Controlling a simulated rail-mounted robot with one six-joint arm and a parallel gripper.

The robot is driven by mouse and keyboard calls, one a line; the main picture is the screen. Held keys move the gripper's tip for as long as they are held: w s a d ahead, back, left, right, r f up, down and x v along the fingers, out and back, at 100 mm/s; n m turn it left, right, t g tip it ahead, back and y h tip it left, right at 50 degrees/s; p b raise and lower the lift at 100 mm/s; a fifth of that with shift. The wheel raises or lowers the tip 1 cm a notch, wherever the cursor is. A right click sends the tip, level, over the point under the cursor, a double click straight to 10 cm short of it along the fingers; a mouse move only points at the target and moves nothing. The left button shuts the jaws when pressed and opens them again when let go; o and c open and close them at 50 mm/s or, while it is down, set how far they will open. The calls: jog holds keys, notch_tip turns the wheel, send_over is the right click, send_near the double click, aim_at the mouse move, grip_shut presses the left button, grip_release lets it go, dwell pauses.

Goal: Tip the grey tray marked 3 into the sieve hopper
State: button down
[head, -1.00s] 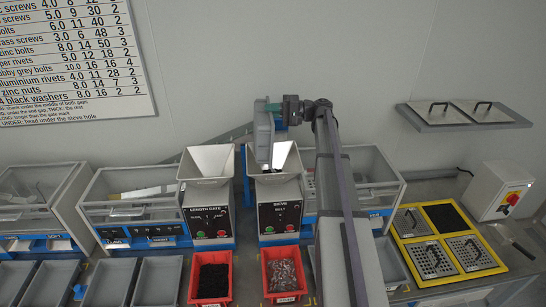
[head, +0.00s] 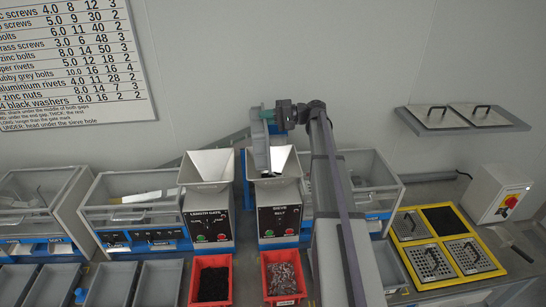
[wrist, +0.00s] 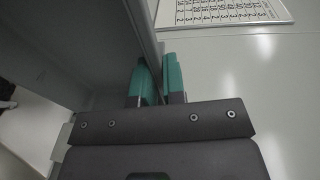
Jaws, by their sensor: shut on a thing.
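A grey tray (head: 261,142) is turned up steeply on its side above the white sieve hopper (head: 287,178). Its lower edge hangs over the hopper mouth. My gripper (head: 283,113) is shut on the tray's upper edge, to the right of the tray. In the wrist view, the teal fingers (wrist: 161,82) pinch the rim of the tray (wrist: 70,45), whose inside looks empty where it shows. A small dark patch shows in the hopper mouth; I cannot tell what it is. The tray's mark is not readable.
The length gate hopper (head: 207,166) stands just left of the sieve. Red bins (head: 211,301) (head: 284,300) with dark and grey pieces stand in front. Grey trays (head: 158,284) line the front left. A yellow-framed rack (head: 407,262) is at the right.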

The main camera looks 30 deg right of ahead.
jog(key=shift+w+a+r+g+h+b, duration=0.1)
jog(key=shift+w+a+r+h+b, duration=0.1)
jog(key=shift+a, duration=0.2)
jog(key=shift+w+a+r+g+h+b, duration=0.1)
jog(key=shift+a+h, duration=0.1)
jog(key=shift+a, duration=0.25)
jog(key=shift+w+a+r+g+h+b, duration=0.1)
jog(key=shift+a+r+h, duration=0.1)
jog(key=shift+a, duration=0.2)
jog(key=shift+f+b, duration=0.3)
jog(key=shift+w+a, duration=0.1)
jog(key=w+a+f+g+h, duration=0.2)
jog(key=a+f+h, duration=0.2)
jog(key=a+h, duration=0.1)
jog(key=w+a+f+g+h, duration=0.2)
jog(key=w+a+f+h, duration=0.1)
jog(key=a, duration=0.5)
jog(key=w+a+f+n+g+h, duration=0.1)
jog(key=w+a+f+g+h, duration=0.1)
jog(key=a+f+h, duration=0.3)
jog(key=shift+w+a+h+p, duration=0.15)
jog(key=shift+a+h+p, duration=0.3)
jog(key=shift+a+h, duration=0.6)
